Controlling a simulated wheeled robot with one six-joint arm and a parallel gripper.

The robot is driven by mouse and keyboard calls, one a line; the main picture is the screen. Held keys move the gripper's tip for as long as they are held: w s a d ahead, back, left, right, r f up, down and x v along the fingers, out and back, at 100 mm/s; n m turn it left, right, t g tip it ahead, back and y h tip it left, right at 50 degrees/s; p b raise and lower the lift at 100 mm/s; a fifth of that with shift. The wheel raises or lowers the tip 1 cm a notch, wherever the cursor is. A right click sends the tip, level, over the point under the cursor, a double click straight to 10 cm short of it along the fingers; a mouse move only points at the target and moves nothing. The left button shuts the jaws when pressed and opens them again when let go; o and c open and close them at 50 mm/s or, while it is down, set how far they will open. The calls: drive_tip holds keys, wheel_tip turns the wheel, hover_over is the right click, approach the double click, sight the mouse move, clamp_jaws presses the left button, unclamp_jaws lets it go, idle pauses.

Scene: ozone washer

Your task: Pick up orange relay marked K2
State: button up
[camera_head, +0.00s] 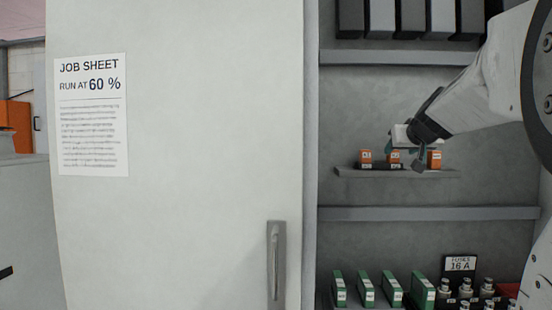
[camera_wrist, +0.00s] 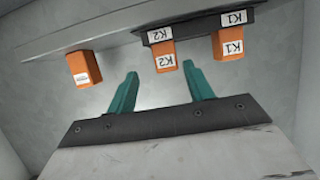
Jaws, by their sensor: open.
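The orange relay marked K2 (camera_wrist: 163,58) is in the middle of the wrist view, which shows it upside down. It sits at a dark socket strip (camera_wrist: 185,30) with a matching K2 label, beside the orange relay marked K1 (camera_wrist: 229,46). A third orange relay (camera_wrist: 84,68) stands apart on the other side, its label unreadable. My gripper (camera_wrist: 160,72) is open, its teal fingers pointing toward the K2 relay, one to each side of it in the picture. In the head view my gripper (camera_head: 403,158) is at the small shelf, partly covering the relays; K2 (camera_head: 393,156) shows there.
The small shelf (camera_head: 350,173) carries the relays inside an open cabinet. Grey cabinet shelves (camera_head: 430,214) run above and below it. Green modules (camera_head: 366,290) and fuses stand lower. A closed door (camera_head: 190,220) with a job sheet (camera_head: 92,115) is at left.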

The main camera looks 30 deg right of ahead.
sight(391, 157)
drive_tip(key=x, duration=0.3)
drive_tip(key=a+x, duration=0.1)
drive_tip(key=x, duration=0.2)
drive_tip(key=shift+w+d+f, duration=0.15)
drive_tip(key=shift+w+f, duration=0.1)
drive_tip(key=shift+w, duration=0.1)
drive_tip(key=shift+c, duration=0.3)
drive_tip(key=c, duration=1)
